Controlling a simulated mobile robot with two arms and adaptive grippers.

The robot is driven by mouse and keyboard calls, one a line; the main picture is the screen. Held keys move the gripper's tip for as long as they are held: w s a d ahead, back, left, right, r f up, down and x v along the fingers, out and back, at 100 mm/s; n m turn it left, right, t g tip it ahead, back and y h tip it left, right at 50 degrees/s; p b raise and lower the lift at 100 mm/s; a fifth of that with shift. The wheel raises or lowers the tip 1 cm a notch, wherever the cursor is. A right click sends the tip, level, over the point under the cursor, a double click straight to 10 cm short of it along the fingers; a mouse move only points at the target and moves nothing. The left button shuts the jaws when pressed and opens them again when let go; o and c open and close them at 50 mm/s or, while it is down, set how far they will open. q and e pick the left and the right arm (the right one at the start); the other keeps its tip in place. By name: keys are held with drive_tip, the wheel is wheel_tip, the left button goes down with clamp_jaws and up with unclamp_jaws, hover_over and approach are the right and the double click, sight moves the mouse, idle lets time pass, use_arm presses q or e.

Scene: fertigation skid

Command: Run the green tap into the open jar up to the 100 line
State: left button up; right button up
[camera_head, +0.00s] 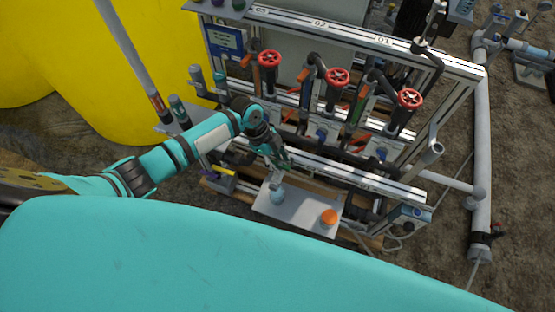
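A small pale-blue, see-through jar (278,197) stands upright on a light grey tray (295,212) at the front of the skid. A second jar with an orange lid (329,217) stands at the tray's right. My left gripper (279,163) points down just above and behind the open jar, against the skid's lower rail. Its fingers are small and dark here, so I cannot tell whether they are open or shut. A bit of green shows at the fingertips; I cannot tell whether it is the green tap. The jar's 100 line is too small to read. My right gripper is not in view.
Three red handwheels (337,77) stand on the skid's frame above the tray. A yellow-handled part (222,171) sits left of the tray. Large yellow tanks (165,70) stand at the left. A grey pipe (482,150) runs down the right, with bare soil around it.

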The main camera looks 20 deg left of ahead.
use_arm(q)
drive_tip(key=v, duration=1.2)
idle(0.6)
